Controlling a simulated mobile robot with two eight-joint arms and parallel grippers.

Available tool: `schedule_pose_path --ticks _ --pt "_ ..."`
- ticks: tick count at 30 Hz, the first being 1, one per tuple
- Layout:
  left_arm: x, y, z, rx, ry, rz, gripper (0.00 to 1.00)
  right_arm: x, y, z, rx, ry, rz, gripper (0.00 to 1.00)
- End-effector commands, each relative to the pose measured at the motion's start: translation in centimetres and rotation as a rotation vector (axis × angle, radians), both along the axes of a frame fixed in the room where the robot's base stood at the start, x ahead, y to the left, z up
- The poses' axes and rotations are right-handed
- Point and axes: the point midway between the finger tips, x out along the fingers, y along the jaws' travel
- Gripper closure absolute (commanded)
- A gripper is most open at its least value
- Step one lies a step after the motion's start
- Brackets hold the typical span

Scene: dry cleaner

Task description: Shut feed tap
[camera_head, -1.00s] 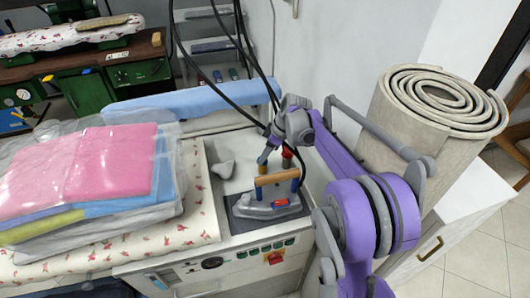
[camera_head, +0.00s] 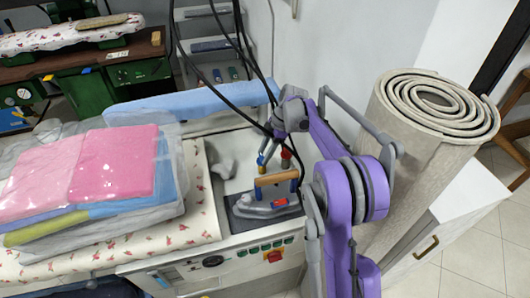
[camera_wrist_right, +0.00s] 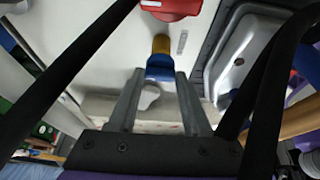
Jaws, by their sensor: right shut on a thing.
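A tap with a blue handle and a yellow stem (camera_head: 262,161) stands at the back of the ironing unit, below my right wrist. In the right wrist view the blue handle (camera_wrist_right: 160,68) sits between the two grey fingers of my right gripper (camera_wrist_right: 160,78), which is shut on it. A second tap with a red handle (camera_head: 286,153) stands just to its right; its red handle (camera_wrist_right: 170,8) also shows at the top of the wrist view. Which of them is the feed tap is not marked. My left gripper is out of view.
An iron with a wooden handle (camera_head: 276,179) rests on a dark pad in front of the taps. Black hoses (camera_head: 225,95) hang close to my right wrist. A rolled carpet (camera_head: 395,150) stands right of my arm. Bagged folded laundry (camera_head: 105,165) lies left.

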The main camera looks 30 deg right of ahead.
Motion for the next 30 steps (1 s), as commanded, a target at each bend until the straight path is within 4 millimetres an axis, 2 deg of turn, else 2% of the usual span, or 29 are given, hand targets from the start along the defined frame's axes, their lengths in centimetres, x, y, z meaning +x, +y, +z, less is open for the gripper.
schedule_pose_path --ticks 13,14,18,19,30 --pt "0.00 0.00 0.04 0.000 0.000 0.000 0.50 0.01 -0.04 -0.01 -0.002 0.000 0.012 1.00" --pt "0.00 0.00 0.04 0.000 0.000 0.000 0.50 0.01 -0.04 -0.01 -0.002 0.000 0.012 0.49" --pt "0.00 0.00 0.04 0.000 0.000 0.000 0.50 0.01 -0.04 -0.01 -0.001 -0.001 0.010 0.24" --pt "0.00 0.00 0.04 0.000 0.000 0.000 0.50 0.01 -0.04 0.00 -0.001 0.000 0.011 0.21" --pt "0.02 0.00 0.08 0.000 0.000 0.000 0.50 -0.04 -0.28 0.61 -0.001 0.000 0.009 0.21"
